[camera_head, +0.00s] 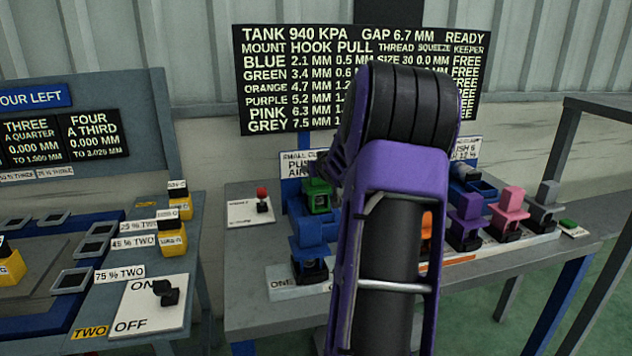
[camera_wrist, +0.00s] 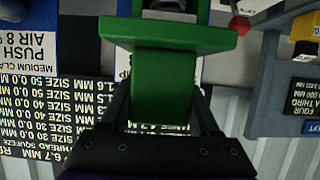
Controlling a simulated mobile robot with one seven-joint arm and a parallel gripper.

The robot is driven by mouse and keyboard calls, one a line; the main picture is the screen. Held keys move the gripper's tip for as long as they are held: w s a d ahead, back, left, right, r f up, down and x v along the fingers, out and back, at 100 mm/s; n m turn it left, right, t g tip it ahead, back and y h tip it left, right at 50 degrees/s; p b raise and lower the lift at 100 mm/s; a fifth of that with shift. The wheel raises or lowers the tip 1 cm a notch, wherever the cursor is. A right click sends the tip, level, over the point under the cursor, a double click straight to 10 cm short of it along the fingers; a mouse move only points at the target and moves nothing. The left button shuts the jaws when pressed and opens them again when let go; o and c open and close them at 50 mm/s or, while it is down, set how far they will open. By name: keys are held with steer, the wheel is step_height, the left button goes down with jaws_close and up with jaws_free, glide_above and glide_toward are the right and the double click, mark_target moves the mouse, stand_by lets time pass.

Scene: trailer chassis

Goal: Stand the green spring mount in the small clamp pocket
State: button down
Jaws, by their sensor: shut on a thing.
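The green spring mount (camera_head: 318,198) is at the small clamp, below its partly hidden label (camera_head: 298,168) in the head view. In the wrist view the green mount (camera_wrist: 163,85) shows a wide plate and a block below it. My gripper (camera_wrist: 162,100) is shut on that block, one dark finger on each side. In the head view my purple and black arm hides the gripper. Blue clamp parts (camera_head: 296,208) show beside and below the green mount. The pocket itself is hidden, so I cannot tell whether the mount is seated.
A blue mount (camera_head: 310,240) stands in front on the bench. Purple (camera_head: 468,215), pink (camera_head: 508,208) and grey (camera_head: 545,203) mounts stand to the right. An orange one (camera_head: 427,225) is mostly behind my arm. A red-topped lever (camera_head: 262,196) stands left of the clamp. A dark board (camera_head: 300,75) is behind.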

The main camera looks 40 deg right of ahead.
steer(key=shift+f, duration=0.9)
steer(key=shift+f+b, duration=0.25)
steer(key=shift+b, duration=0.1)
steer(key=shift+c, duration=0.6)
jaws_free()
steer(key=shift+r, duration=0.1)
